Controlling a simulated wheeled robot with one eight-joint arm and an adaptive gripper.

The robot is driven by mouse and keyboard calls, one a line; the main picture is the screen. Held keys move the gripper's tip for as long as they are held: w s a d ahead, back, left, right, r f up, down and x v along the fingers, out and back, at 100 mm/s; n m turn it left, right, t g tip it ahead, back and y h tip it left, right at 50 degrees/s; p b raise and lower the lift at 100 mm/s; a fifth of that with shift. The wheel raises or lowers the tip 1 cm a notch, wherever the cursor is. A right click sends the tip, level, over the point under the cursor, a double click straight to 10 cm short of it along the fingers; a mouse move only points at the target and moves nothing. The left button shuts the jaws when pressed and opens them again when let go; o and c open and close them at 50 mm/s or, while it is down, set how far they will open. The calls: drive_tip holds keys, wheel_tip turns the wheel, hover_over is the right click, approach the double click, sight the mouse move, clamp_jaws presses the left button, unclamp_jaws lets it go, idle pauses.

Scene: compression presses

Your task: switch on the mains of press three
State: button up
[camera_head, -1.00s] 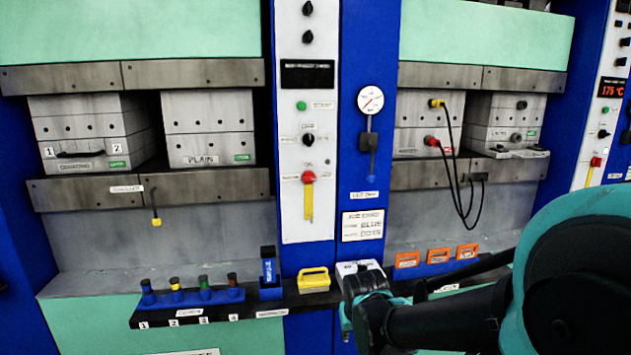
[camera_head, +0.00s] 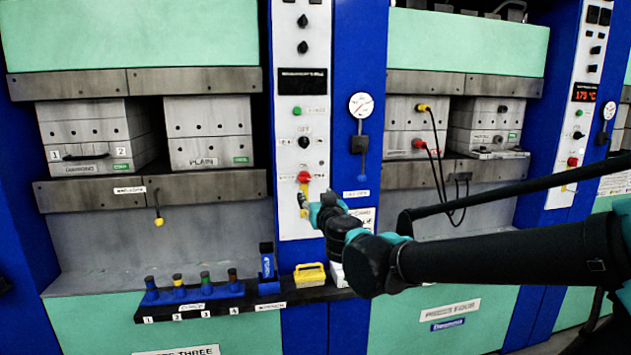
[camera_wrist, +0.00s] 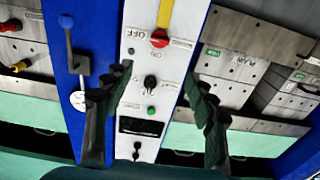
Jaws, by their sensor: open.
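The control panel (camera_head: 290,229) of the press marked "three" is a tall white strip. It bears a black rotary switch (camera_head: 303,141) labelled OFF above, and a red knob (camera_head: 304,177) with a yellow strip below. The wrist view shows the panel upside down, with the rotary switch (camera_wrist: 150,82) and red knob (camera_wrist: 159,38). I cannot read which control is the mains. My gripper (camera_head: 309,203) is in front of the panel's lower part, below the red knob. In the wrist view my gripper (camera_wrist: 158,72) is open and empty, its fingers either side of the switch, apparently short of it.
A green button (camera_head: 297,111) and dark display (camera_head: 302,81) sit higher on the panel. A gauge (camera_head: 360,106) with a lever is right of it. A shelf (camera_head: 215,307) with coloured pegs and a yellow-handled block (camera_head: 310,274) stands below. Cables hang at the right press.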

sight(305, 178)
drive_tip(key=x, duration=1.7)
drive_tip(key=shift+w+f, duration=0.1)
drive_tip(key=shift+f, duration=0.05)
drive_tip(key=c, duration=1.2)
drive_tip(key=shift+o, duration=0.2)
